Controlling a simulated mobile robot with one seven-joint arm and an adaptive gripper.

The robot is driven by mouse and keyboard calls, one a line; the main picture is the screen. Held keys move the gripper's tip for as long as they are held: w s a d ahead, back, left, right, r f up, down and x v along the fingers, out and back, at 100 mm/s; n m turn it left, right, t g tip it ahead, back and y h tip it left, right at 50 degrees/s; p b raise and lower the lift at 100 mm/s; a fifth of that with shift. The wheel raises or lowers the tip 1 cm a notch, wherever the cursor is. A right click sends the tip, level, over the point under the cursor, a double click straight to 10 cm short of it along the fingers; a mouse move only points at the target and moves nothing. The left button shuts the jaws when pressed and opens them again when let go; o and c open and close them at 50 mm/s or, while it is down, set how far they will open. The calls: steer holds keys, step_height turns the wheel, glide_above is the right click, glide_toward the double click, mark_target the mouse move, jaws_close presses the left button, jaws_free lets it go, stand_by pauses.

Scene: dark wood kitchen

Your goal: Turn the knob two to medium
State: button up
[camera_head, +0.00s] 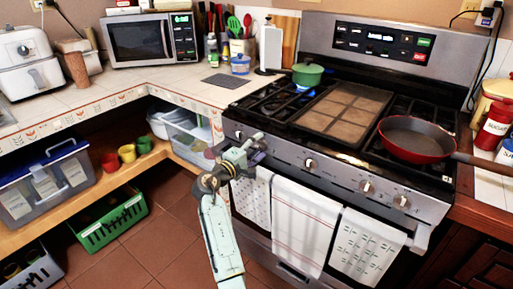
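The steel stove (335,178) has a front panel with a row of round knobs. A middle knob (310,164) and two right-hand knobs, one at the right (367,187) and the rightmost (401,201), show clearly. My gripper (256,147) is at the left part of the panel, in front of the left-hand knob area, and hides part of it. I cannot tell which knob is number two, whether the gripper touches a knob, or whether its fingers are open or shut.
A green pot (308,74) sits on the back left burner, with a blue glow beside it. A red pan (415,138) stands on the right, its handle reaching past the stove. A griddle (346,110) covers the middle. Towels (303,222) hang below the knobs. The tiled counter (190,82) adjoins the left.

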steer(key=v, duration=1.2)
stand_by(0.4)
